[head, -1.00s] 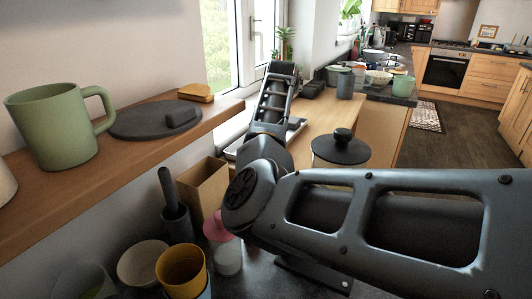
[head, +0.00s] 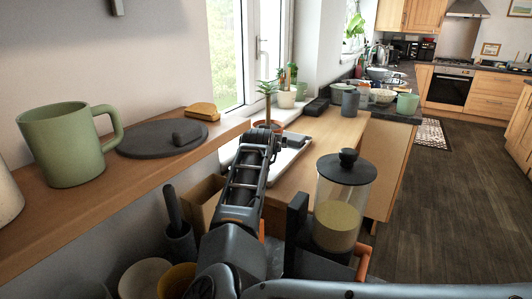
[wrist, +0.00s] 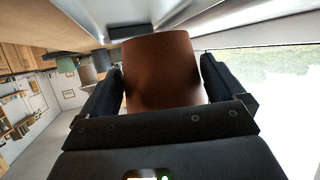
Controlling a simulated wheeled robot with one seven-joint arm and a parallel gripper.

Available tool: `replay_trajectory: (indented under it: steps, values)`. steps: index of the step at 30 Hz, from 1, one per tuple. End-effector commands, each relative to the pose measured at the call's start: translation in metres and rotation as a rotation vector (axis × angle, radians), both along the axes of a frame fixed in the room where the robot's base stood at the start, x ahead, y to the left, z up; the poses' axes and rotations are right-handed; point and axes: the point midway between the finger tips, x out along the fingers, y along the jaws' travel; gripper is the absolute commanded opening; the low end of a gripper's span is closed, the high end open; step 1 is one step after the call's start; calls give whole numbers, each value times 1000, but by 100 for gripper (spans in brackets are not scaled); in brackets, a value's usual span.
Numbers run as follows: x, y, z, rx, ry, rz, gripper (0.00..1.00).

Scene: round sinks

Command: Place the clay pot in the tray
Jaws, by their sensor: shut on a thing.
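The brown clay pot (wrist: 162,72) fills the middle of the wrist view, between the two dark fingers of my gripper (wrist: 163,88). My gripper is shut on it. In the head view the clay pot (head: 268,124) shows as a terracotta rim with a small green plant above it, at the far end of my arm. My arm hides most of the pot and the fingers there. The white tray (head: 289,158) lies beside my arm near the window, partly hidden by it. I cannot tell whether the pot touches the tray.
A lidded glass jar (head: 341,205) stands right of my arm. A wooden shelf (head: 150,178) on the left holds a green mug (head: 62,145) and a dark round lid (head: 160,138). A white potted plant (head: 287,97) stands beyond the clay pot. The wooden counter (head: 325,135) has free room.

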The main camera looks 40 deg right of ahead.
Motion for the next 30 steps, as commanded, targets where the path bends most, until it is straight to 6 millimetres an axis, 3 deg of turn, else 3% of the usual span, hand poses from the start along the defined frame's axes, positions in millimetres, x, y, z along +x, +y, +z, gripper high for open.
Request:
replay_trajectory:
  steps: [5,14,27,28,30]
  values:
    - [-1,6,-6,-2,-3,0,56]
    - [-1,6,-40,-2,-2,0,56]
    - [-1,6,-47,-2,-3,0,56]
    - [-1,6,-47,0,-1,0,98]
    - [-1,6,-47,0,-1,0,100]
